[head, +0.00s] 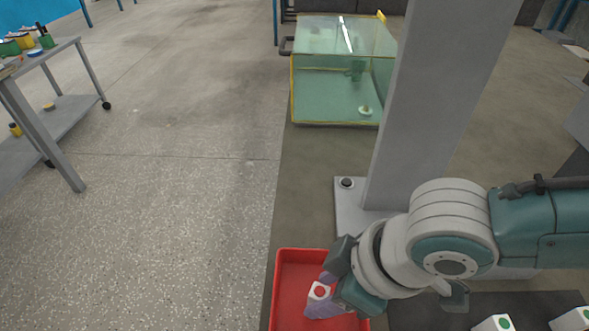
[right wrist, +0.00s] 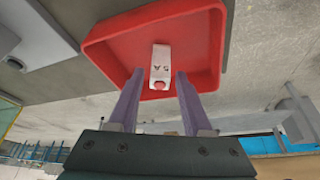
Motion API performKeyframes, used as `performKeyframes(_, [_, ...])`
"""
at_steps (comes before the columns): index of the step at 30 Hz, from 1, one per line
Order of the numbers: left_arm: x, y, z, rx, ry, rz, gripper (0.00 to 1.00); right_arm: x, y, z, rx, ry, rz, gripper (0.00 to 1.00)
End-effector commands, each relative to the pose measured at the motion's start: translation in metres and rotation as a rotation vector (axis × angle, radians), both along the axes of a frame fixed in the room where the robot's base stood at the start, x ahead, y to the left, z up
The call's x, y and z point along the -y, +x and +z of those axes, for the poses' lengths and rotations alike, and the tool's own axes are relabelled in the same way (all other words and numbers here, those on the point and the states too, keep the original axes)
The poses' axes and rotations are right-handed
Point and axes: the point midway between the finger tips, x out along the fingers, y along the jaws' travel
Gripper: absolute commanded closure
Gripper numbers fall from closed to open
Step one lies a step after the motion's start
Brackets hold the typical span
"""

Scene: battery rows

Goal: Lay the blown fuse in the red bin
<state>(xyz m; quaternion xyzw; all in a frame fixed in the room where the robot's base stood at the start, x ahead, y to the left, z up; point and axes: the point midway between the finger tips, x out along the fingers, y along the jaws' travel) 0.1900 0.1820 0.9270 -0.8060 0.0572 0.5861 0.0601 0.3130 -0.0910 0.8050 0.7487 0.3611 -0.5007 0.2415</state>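The blown fuse (head: 319,291) is a small white block with a red dot. It also shows in the right wrist view (right wrist: 161,66), with dark marks on its side. The red bin (head: 290,256) is a shallow tray at the bottom middle of the head view; its rim shows in the right wrist view (right wrist: 160,13). My right gripper (head: 323,292) is inside the bin's outline, with its purple fingers (right wrist: 160,78) on either side of the fuse. A narrow gap shows on each side of the fuse, so the gripper looks open. Whether the fuse touches the bin floor is unclear. My left gripper is out of view.
White blocks with green dots (head: 497,323) sit on a dark surface at the lower right. A grey post (head: 430,100) stands behind my right arm. A glass tank (head: 340,90) is farther back. A cart (head: 60,120) stands at the left, with open floor between.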

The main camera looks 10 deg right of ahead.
Motion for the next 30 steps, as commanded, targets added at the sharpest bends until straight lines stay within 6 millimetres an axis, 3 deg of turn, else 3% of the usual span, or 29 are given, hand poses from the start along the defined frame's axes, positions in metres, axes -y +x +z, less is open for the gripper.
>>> performKeyframes(8, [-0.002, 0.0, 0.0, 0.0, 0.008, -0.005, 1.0, 0.0, 0.0, 0.0, 0.0, 0.0, 0.0, 0.41])
performKeyframes(13, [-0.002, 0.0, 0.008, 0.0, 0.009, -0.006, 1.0, 0.002, -0.001, 0.012, 0.0, 0.0, 0.0, 0.41])
performKeyframes(24, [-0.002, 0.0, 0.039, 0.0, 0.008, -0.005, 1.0, 0.026, -0.02, 0.086, 0.001, -0.001, 0.0, 0.41])
performKeyframes(30, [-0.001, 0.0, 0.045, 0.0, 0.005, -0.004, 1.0, 0.034, -0.027, 0.11, 0.001, -0.001, 0.001, 0.41])
